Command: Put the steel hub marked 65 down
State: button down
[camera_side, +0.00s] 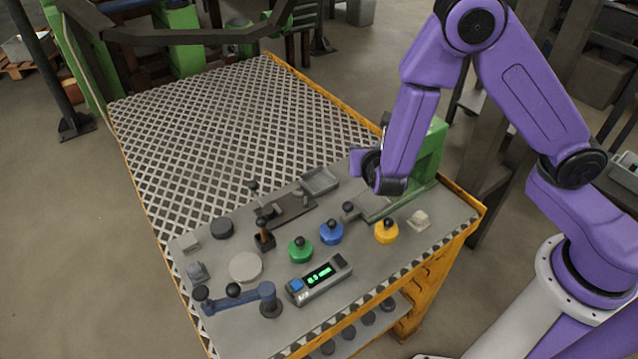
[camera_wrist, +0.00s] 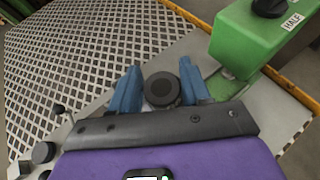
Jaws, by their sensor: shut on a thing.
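In the wrist view, a dark round hub (camera_wrist: 162,91) with a raised centre sits between the two blue fingers of my gripper (camera_wrist: 160,70). The fingers are shut on its sides. No number is legible on the hub. In the side view, my purple wrist is above the right part of the grey work plate (camera_side: 290,218), beside the green machine (camera_side: 432,150). The fingers and hub are not clearly visible there, so I cannot tell the hub's exact height above the plate.
Green (camera_side: 300,250), blue (camera_side: 331,233) and yellow (camera_side: 386,232) knobbed pieces stand at the front. A display box (camera_side: 320,281) and blue lever (camera_side: 238,299) are nearby. A grey tray (camera_side: 320,180) lies behind. The perforated table top (camera_side: 230,130) is clear.

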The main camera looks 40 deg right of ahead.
jog(key=shift+s+a+f, duration=0.1)
jog(key=shift+a+f, duration=0.15)
jog(key=shift+f, duration=0.5)
jog(key=shift+w+a+f, duration=0.15)
jog(key=shift+w+f, duration=0.05)
jog(key=w+a+f, duration=0.2)
jog(key=w+f, duration=0.2)
jog(key=w, duration=0.4)
send_over(319, 183)
jog(key=s, duration=0.1)
notch_tip(319, 183, down, 4)
jog(key=shift+s+d+f, duration=0.1)
jog(key=shift+s, duration=0.05)
jog(key=shift+w+f, duration=0.7)
jog(key=shift+f, duration=0.15)
notch_tip(319, 183, down, 3)
jog(key=shift+r, duration=0.2)
jog(key=shift+s+f, duration=0.1)
jog(key=shift+f, duration=0.05)
